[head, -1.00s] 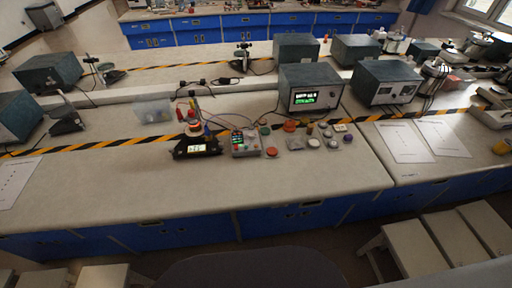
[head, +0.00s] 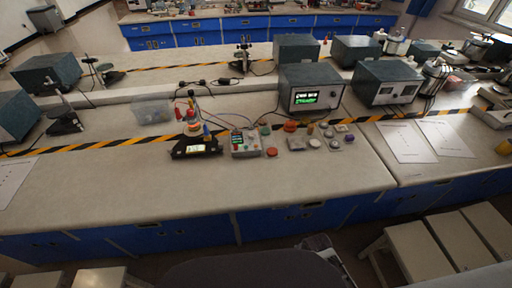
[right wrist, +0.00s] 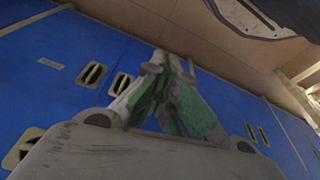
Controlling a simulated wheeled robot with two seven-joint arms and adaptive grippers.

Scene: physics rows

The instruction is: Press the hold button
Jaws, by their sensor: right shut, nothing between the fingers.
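A small grey control box (head: 245,143) with a dark display and several small coloured buttons stands on the bench in the head view. Its labels are too small to read, so I cannot tell which button is hold. My right gripper (right wrist: 160,62) is shut and empty in the right wrist view, with its green-padded fingers together in front of blue cabinet fronts. In the head view, part of my right arm (head: 318,243) shows low in front of the bench, well apart from the box. My left gripper is not in view.
A black device (head: 196,147) stands left of the box. Several loose round buttons, including a red one (head: 272,152), lie to its right. A grey instrument (head: 310,88) with a green display stands behind. The front bench top (head: 200,190) is clear. Stools (head: 420,250) stand at lower right.

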